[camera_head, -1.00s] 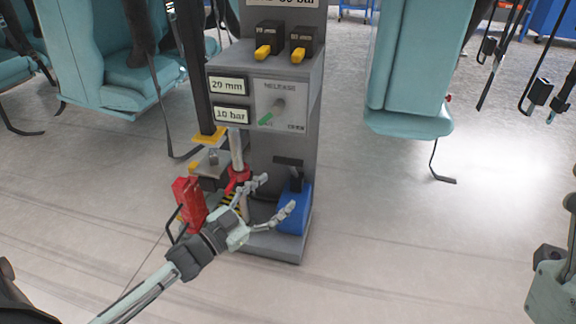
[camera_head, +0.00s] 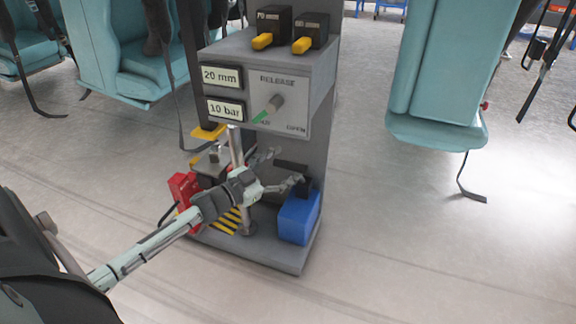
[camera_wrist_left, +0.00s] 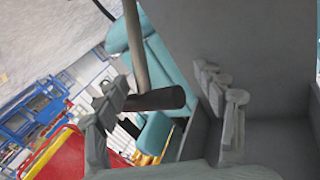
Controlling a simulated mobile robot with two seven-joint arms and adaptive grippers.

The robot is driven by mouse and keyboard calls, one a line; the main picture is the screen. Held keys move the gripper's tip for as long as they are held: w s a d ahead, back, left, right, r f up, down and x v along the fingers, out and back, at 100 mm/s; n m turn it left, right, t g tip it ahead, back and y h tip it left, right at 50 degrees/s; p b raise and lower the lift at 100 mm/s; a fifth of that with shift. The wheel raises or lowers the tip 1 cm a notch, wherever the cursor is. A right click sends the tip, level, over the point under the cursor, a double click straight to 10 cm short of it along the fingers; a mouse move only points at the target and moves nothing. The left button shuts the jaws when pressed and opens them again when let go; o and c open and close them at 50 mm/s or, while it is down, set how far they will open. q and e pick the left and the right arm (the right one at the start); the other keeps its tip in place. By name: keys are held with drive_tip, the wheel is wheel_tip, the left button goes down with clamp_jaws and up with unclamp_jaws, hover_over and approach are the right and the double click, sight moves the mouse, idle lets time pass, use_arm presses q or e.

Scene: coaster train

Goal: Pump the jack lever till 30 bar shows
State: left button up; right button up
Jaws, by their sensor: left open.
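The jack pump is a blue box (camera_head: 298,218) at the foot of a grey stand, with a black lever (camera_head: 303,186) above it. My left gripper (camera_head: 282,167) is open at the lever, partly covering it. In the left wrist view, a black round bar (camera_wrist_left: 158,100), seemingly the lever's handle, lies between the spread fingers (camera_wrist_left: 165,92); I cannot tell whether they touch it. The pressure display (camera_head: 225,109) reads 10 bar, and the display above it (camera_head: 221,76) reads 20 mm. The release knob (camera_head: 275,103) points its green end to the lower left. My right gripper is out of view.
A red part (camera_head: 184,190) and a metal post (camera_head: 236,150) stand left of the pump, near yellow-black stripes. Two black boxes with yellow tabs (camera_head: 262,41) sit on top of the stand. Teal seats (camera_head: 435,85) hang at both sides. The floor in front is clear.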

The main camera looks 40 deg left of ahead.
use_arm(q)
drive_tip(key=shift+w+d, duration=0.15)
drive_tip(key=shift+w, duration=0.45)
clamp_jaws()
drive_tip(key=shift+r, duration=0.1)
drive_tip(key=shift+w, duration=0.1)
